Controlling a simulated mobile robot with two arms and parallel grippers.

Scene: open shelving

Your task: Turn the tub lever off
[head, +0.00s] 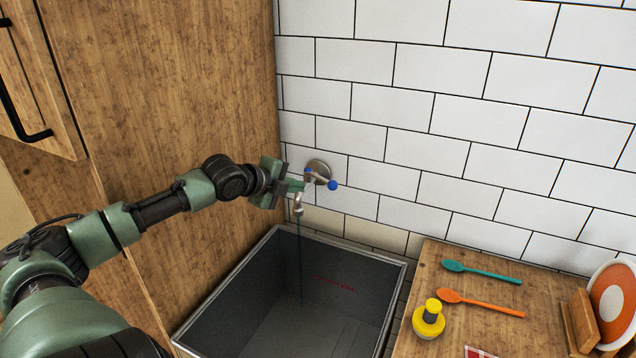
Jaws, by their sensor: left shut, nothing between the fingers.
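The tub faucet (299,207) comes out of the tiled wall from a round metal plate (318,171). Its lever (322,179) is a short metal bar with a blue ball end (333,185) pointing right. A thin stream of water (300,255) falls from the spout into the dark grey tub (395,262). My left gripper (297,187) is shut and empty, with its fingertips close to the left side of the faucet and lever. I cannot tell whether they touch. My right gripper is not in view.
A wooden cabinet (180,90) stands close on the left. A wooden counter (450,330) on the right holds a teal spoon (483,272), an orange spoon (482,303), a yellow dispenser (428,320) and plates (612,305) in a rack.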

